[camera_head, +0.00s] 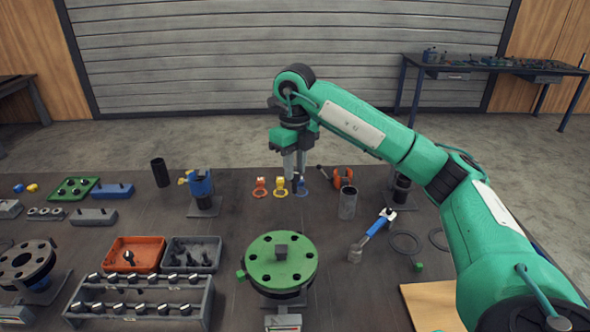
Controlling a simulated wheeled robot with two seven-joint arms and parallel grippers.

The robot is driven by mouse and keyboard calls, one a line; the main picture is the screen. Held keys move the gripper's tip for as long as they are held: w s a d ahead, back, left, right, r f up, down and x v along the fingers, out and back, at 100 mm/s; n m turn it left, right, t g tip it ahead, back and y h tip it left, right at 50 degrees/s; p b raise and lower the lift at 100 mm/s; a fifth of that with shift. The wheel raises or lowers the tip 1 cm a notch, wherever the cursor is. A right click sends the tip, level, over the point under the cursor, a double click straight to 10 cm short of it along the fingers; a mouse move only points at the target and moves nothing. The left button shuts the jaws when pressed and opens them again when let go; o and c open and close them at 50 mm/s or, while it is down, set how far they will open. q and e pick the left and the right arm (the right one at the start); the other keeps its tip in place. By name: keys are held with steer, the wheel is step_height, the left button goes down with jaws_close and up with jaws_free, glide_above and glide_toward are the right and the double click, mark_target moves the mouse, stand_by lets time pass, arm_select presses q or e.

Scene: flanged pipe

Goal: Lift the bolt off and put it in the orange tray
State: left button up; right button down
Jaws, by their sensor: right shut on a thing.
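My right gripper (295,175) hangs pointing down above the back part of the bench. It is shut on a small dark piece, the bolt (295,186), whose shape is mostly hidden by the fingers. The orange tray (150,241) lies to the left and nearer, well away from the gripper, with one dark bolt-like part (129,257) in it. The green round flange (262,268) stands in the middle front, with dark holes around its face and a grey block at its centre. My left gripper is not in view.
A dark grey tray (212,243) with several bolts adjoins the orange tray. A grey rack (190,310) with several bolts is in front. A blue vise-like tool (200,184), a grey cylinder (348,203) and a blue-handled wrench (376,226) stand or lie around.

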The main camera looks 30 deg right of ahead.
mark_target(295, 172)
steer(key=shift+r+p, duration=2.2)
steer(key=shift+r, duration=0.3)
steer(key=shift+f, duration=0.15)
